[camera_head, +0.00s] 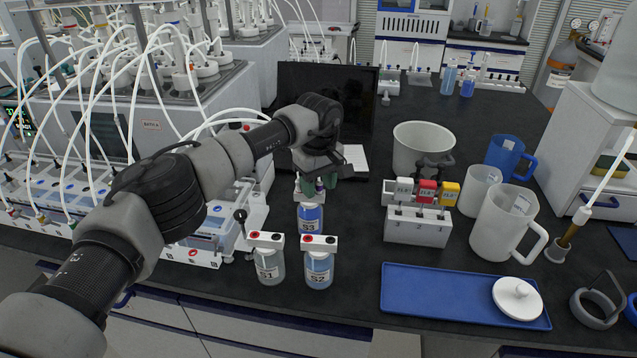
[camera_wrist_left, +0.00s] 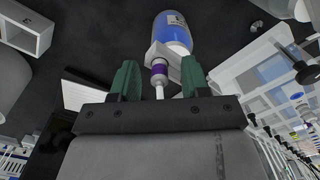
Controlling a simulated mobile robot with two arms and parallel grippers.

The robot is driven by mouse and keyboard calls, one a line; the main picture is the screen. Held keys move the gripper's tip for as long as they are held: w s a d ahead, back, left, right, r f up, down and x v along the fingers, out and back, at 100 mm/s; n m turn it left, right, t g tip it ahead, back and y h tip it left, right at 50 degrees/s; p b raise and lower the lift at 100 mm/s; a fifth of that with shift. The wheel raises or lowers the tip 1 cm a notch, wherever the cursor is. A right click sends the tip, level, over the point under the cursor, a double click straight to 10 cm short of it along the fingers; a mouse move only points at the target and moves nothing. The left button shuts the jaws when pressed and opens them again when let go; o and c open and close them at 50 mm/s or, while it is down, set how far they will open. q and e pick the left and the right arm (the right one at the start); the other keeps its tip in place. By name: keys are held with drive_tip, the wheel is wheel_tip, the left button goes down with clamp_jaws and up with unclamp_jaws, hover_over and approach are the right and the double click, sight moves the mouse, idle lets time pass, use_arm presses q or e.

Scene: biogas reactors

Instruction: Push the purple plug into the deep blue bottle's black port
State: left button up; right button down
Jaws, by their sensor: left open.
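The deep blue bottle (camera_head: 310,219), labelled S3, stands on the dark bench behind two paler bottles. It also shows at the top of the left wrist view (camera_wrist_left: 172,32), with its white cap block facing me. The purple plug (camera_wrist_left: 159,70) is at the cap, its white stem pointing towards my left gripper. My left gripper (camera_head: 318,186) is over the bottle cap. Its green fingers (camera_wrist_left: 158,80) are open, one on each side of the plug, with gaps visible. The black port is hidden, so I cannot tell how deep the plug sits. My right gripper is not in view.
Bottles S1 (camera_head: 268,262) and S2 (camera_head: 318,265) stand close in front, with red and black ports. A white rack (camera_head: 418,228), a blue tray (camera_head: 440,296) and a white jug (camera_head: 503,222) are to the right. Reactors with tubes (camera_head: 165,95) fill the left.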

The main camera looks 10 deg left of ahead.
use_arm(q)
drive_tip(key=shift+r, duration=0.1)
wheel_tip(320, 180, up, 11)
drive_tip(key=b, duration=0.1)
drive_tip(key=shift+f, duration=0.2)
